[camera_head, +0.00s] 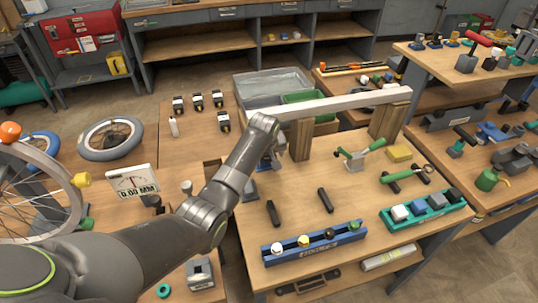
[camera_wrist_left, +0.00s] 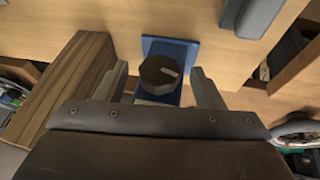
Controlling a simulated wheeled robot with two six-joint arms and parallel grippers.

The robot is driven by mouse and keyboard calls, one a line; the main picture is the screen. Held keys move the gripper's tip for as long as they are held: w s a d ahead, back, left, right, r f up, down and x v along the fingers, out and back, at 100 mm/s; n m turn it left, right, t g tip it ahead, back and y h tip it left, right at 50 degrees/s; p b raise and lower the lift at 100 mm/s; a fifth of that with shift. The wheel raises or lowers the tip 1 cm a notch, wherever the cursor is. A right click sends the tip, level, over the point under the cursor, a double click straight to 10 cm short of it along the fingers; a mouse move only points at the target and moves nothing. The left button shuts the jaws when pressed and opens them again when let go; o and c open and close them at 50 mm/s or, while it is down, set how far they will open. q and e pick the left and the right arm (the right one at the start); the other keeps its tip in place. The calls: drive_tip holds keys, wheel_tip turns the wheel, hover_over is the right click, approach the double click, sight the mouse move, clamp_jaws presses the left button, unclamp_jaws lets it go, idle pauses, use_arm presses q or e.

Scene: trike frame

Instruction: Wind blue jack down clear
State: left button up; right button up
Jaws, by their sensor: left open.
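The blue jack (camera_wrist_left: 181,55) shows in the left wrist view as a blue base plate with a dark round knob (camera_wrist_left: 159,74) above it. My left gripper (camera_wrist_left: 160,80) is open, with one finger on each side of the knob; I cannot tell whether either touches it. In the head view my left gripper (camera_head: 268,160) is low near the left end of the pale beam (camera_head: 345,101), and my arm hides most of the jack. Whether the jack touches the beam is hidden. My right gripper is out of view.
Wooden blocks (camera_head: 301,138) stand under the beam; one is close beside my left gripper in the wrist view (camera_wrist_left: 75,85). A blue tray (camera_head: 312,244) and a green tray (camera_head: 425,215) lie at the bench front. A gauge reading 0.00 MM (camera_head: 133,182) stands left of my arm.

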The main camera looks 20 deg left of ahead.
use_arm(q)
drive_tip(key=shift+w+f, duration=0.1)
drive_tip(key=shift+f, duration=0.05)
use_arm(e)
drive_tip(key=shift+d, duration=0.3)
use_arm(q)
drive_tip(key=shift+c, duration=0.3)
drive_tip(key=c, duration=0.9)
drive_tip(key=shift+a+t+h+p, duration=0.15)
drive_tip(key=shift+t+h+p, duration=0.25)
drive_tip(key=shift+p, duration=0.3)
drive_tip(key=shift+a+n+t+h+p, duration=0.1)
drive_tip(key=shift+n+t+h+p, duration=0.25)
drive_tip(key=shift+h, duration=0.25)
drive_tip(key=shift+s+a+f+t+h, duration=0.1)
drive_tip(key=shift+s+f+t+h, duration=0.1)
drive_tip(key=shift+t+h, duration=0.55)
drive_tip(key=shift+n+t+h+b, duration=0.35)
drive_tip(key=shift+t+h+b, duration=0.15)
drive_tip(key=shift+h, duration=0.15)
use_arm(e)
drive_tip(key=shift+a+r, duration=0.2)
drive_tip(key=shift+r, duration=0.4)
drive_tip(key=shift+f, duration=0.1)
